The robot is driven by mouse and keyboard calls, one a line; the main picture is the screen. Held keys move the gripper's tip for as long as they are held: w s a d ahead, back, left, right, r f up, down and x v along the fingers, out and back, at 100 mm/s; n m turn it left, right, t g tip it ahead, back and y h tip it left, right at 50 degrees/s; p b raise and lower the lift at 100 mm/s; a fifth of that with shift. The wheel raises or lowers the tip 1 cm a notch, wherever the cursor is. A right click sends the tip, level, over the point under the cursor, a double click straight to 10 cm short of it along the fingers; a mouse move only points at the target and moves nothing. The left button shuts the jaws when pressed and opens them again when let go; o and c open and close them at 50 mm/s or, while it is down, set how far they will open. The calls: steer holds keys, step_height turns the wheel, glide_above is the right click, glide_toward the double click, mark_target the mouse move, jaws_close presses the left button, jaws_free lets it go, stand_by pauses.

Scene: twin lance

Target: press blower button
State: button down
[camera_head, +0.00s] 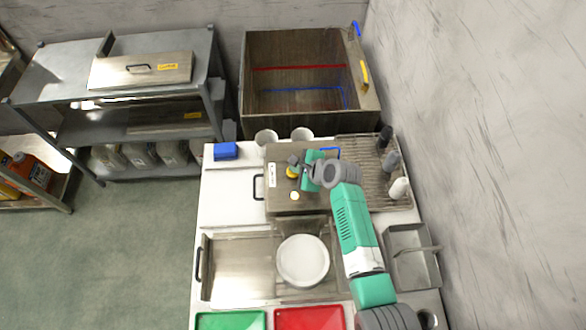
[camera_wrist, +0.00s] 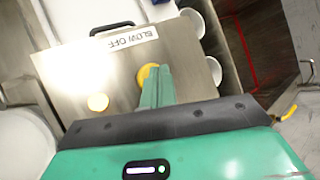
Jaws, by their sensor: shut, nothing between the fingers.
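The metal blower box (camera_head: 312,203) stands on the white counter and carries a label that appears to read "BLOW OFF" (camera_wrist: 124,38). The other button (camera_wrist: 98,102) is clear of the fingers and looks pale under glare. My gripper (camera_wrist: 160,72) is shut and empty, its green fingers over the edge of the first button. I cannot tell whether they touch it.
A black handle (camera_head: 258,187) sticks out at the box's left side. Two white cups (camera_head: 265,138) stand behind it. A drying rack (camera_head: 375,180) with bottles is at right, against the wall. A white plate (camera_head: 302,260) sits in front. A blue block (camera_head: 225,151) lies at back left.

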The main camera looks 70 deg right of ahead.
steer(key=shift+r, duration=0.1)
stand_by(0.3)
steer(key=shift+r+p, duration=0.8)
steer(key=shift+p, duration=0.25)
step_height(320, 180, up, 5)
steer(key=p, duration=0.5)
steer(key=shift+r, duration=0.1)
